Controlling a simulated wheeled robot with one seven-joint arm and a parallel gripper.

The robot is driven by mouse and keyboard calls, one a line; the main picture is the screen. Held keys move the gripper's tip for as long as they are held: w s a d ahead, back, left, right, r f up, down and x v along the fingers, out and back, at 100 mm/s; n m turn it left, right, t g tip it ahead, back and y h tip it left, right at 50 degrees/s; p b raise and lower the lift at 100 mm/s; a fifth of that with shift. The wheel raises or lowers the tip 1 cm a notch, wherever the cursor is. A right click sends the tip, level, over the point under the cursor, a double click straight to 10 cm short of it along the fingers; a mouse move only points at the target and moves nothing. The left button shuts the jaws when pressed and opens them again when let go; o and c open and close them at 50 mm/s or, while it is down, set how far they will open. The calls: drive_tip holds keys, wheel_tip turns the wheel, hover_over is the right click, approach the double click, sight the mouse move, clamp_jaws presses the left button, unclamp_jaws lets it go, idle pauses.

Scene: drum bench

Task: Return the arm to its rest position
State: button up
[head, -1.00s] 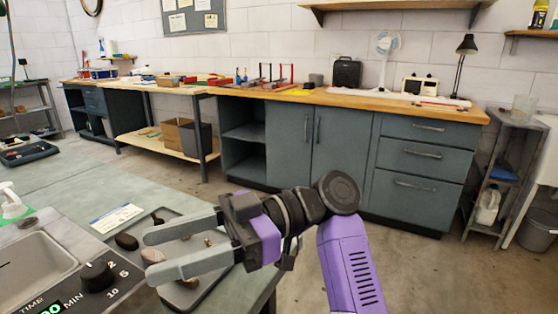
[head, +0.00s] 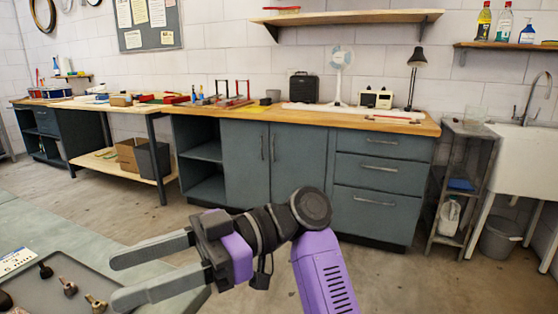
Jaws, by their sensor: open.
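My gripper (head: 130,278) is open and empty in the head view, its two grey fingers pointing left. It is held above the right end of the near bench (head: 85,232). The purple and black arm behind it reaches down to the lower middle of the view. A grey tray (head: 90,268) lies on the bench below and left of the fingers. Several small dark and brassy parts, such as a dark knobbed piece (head: 67,287), sit in the tray. The near finger hides part of the tray.
A long wooden-topped workbench (head: 290,115) with grey-green cabinets runs along the back wall. A metal rack (head: 462,180), a sink (head: 525,160) and a grey bucket (head: 499,240) stand at the right. The floor (head: 420,275) right of my arm is clear.

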drive_tip(key=w+a+r+m+t+y, duration=0.2)
drive_tip(key=w+a+m+t+y, duration=0.1)
drive_tip(key=w+m+t, duration=0.2)
drive_tip(key=w+d+f+m+t+h, duration=0.1)
drive_tip(key=w+d+f+m+t, duration=0.4)
drive_tip(key=w+f+m+t, duration=0.7)
drive_tip(key=s+d+f+m+t+h, duration=0.45)
drive_tip(key=d+f, duration=0.25)
drive_tip(key=d, duration=0.3)
drive_tip(key=s+d+f+m+t+h, duration=0.35)
drive_tip(key=d+f+t+h, duration=0.25)
drive_tip(key=d, duration=0.4)
drive_tip(key=s+d+f+g+h, duration=0.15)
drive_tip(key=s+d, duration=0.35)
drive_tip(key=s, duration=0.7)
drive_tip(key=s+d+f+h, duration=0.25)
drive_tip(key=s+d, duration=0.25)
drive_tip(key=s, duration=0.8)
drive_tip(key=s+d+f+g+h, duration=0.1)
drive_tip(key=s+d+h, duration=0.25)
drive_tip(key=s, duration=0.85)
wheel_tip(320, 180, up, 20)
drive_tip(key=p, duration=2)
drive_tip(key=shift+w+d+y, duration=0.3)
drive_tip(key=shift+d+y, duration=0.05)
drive_tip(key=shift+y, duration=0.05)
